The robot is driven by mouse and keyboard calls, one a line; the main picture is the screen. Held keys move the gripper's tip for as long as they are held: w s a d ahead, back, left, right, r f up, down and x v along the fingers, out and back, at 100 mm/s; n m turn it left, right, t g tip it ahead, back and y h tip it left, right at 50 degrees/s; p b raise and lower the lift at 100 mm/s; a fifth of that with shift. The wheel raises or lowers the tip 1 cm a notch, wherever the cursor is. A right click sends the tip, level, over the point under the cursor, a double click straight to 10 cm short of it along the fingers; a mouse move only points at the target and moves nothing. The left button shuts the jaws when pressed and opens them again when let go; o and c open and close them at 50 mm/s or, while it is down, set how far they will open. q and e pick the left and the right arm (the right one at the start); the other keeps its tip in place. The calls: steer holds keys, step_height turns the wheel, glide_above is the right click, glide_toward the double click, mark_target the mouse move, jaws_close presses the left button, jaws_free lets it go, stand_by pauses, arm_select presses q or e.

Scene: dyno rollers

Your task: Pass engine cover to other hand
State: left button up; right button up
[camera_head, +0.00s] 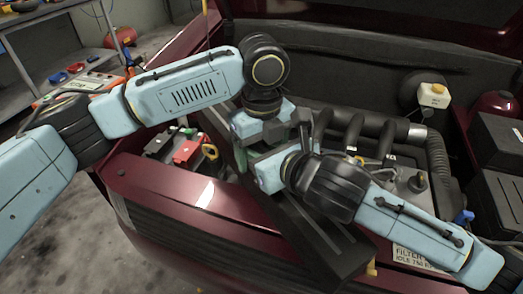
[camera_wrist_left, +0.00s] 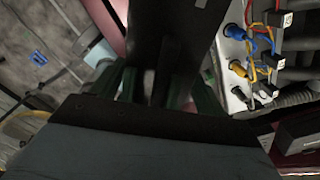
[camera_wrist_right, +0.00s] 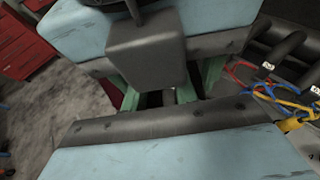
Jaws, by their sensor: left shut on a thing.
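The engine cover (camera_head: 325,245) is a long dark panel. In the head view it slants down across the car's front edge, partly hidden by my right wrist. My left gripper (camera_head: 243,158) is shut on its upper end; the dark panel (camera_wrist_left: 160,25) stretches away from the green fingers in the left wrist view. My right gripper (camera_head: 252,163) is right beside my left one, at the same end of the cover. In the right wrist view its green fingers (camera_wrist_right: 163,95) stand apart with dark material between them. My left gripper's body hides most of that spot, so its grip is unclear.
The open engine bay has black pipes (camera_head: 352,128), a white-capped reservoir (camera_head: 433,95) and a battery with a red cover (camera_head: 188,150). Coloured wires (camera_wrist_left: 255,45) run close to the grippers. The red front panel (camera_head: 170,195) lies below. A workbench (camera_head: 50,20) stands at back left.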

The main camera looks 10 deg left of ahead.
steer(key=shift+o, duration=0.8)
